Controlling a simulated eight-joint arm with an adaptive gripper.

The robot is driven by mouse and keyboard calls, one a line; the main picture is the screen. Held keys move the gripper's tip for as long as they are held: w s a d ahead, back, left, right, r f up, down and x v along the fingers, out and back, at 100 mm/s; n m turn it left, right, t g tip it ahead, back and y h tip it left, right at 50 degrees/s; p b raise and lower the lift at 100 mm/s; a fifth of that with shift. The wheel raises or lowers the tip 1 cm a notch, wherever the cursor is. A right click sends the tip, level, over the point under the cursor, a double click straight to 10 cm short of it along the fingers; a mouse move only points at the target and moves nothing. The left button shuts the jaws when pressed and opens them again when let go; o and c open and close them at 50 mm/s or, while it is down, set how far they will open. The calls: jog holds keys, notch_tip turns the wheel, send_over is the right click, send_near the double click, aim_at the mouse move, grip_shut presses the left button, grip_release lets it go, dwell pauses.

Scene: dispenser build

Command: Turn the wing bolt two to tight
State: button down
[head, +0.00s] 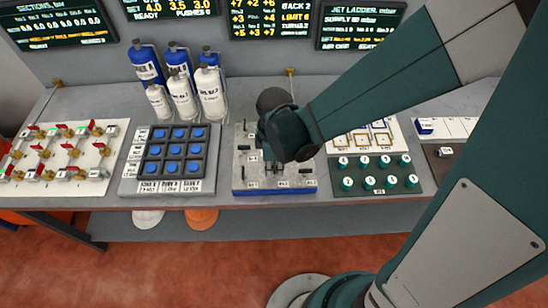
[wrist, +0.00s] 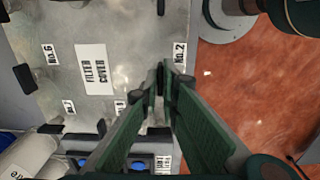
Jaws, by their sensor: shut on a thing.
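The filter cover (wrist: 95,30) is a grey metal plate with black wing bolts along its edges. It also shows in the head view (head: 243,165), partly hidden by my arm. My gripper (wrist: 167,78) is shut at the plate's edge beside the No.2 label (wrist: 180,53). Its green fingertips close on the dark wing of wing bolt two (wrist: 160,80), most of which they hide. The bolt's exact angle and seating cannot be told. In the head view my gripper points down at the plate and is largely hidden behind my wrist.
Other wing bolts stand close by, one by the No.6 label (wrist: 24,77) and one at the edge (wrist: 101,127). A blue button panel (head: 178,155) is left of the plate, a green knob panel (head: 375,175) right. White and blue bottles (head: 182,95) stand behind left.

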jog(key=m+b, duration=0.2)
jog(key=m, duration=0.2)
jog(key=shift+f, duration=0.1)
jog(key=m+b, duration=0.1)
jog(key=m, duration=0.4)
jog(key=shift+m+b, duration=0.4)
jog(key=m+b, duration=0.1)
jog(key=m, duration=0.2)
jog(key=shift+m, duration=2)
jog(key=c, duration=2.6)
grip_release()
